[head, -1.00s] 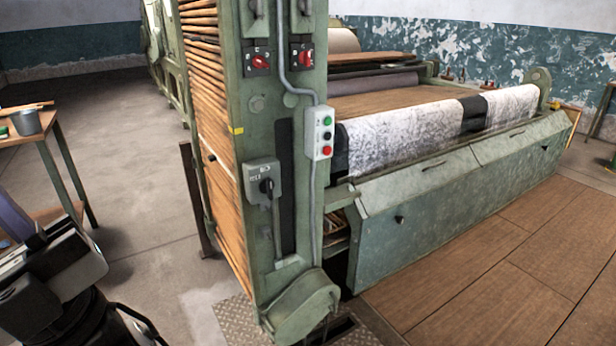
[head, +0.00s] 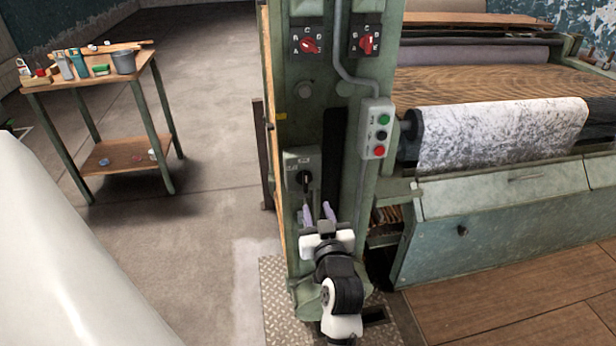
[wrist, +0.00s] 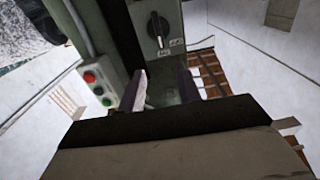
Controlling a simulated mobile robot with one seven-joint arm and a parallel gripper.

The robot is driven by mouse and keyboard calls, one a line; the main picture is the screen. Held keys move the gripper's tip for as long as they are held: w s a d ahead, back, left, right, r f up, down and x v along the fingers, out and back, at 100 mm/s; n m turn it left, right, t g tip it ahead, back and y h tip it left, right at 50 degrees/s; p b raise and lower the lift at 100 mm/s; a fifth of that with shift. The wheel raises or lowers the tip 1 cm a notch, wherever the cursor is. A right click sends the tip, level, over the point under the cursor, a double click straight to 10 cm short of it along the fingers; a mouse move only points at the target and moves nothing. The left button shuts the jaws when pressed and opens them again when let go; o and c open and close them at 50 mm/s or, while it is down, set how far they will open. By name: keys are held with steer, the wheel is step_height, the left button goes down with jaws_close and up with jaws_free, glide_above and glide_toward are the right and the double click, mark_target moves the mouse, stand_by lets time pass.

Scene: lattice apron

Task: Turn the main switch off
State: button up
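The main switch appears to be the grey box (head: 302,168) low on the green column. Its black rotary knob (head: 305,182) also shows in the wrist view (wrist: 157,27), where the handle looks roughly upright. Small labels lie beside it, too small to read. My gripper (head: 318,212) is in front of the column, just below the switch and slightly to its right. In the wrist view my gripper (wrist: 162,87) has its two fingers apart with nothing between them. The knob is beyond the fingertips, apart from them.
A button box (head: 377,129) with green, dark and red buttons is right of the switch. Two red rotary switches (head: 309,43) (head: 367,42) sit higher up. A conduit (head: 360,90) runs down the column. A small table (head: 110,80) stands left, with clear floor between.

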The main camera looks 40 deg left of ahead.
mark_target(306, 177)
steer(key=p+x, duration=0.3)
steer(key=x, duration=0.9)
steer(key=shift+r, duration=0.15)
jaws_close()
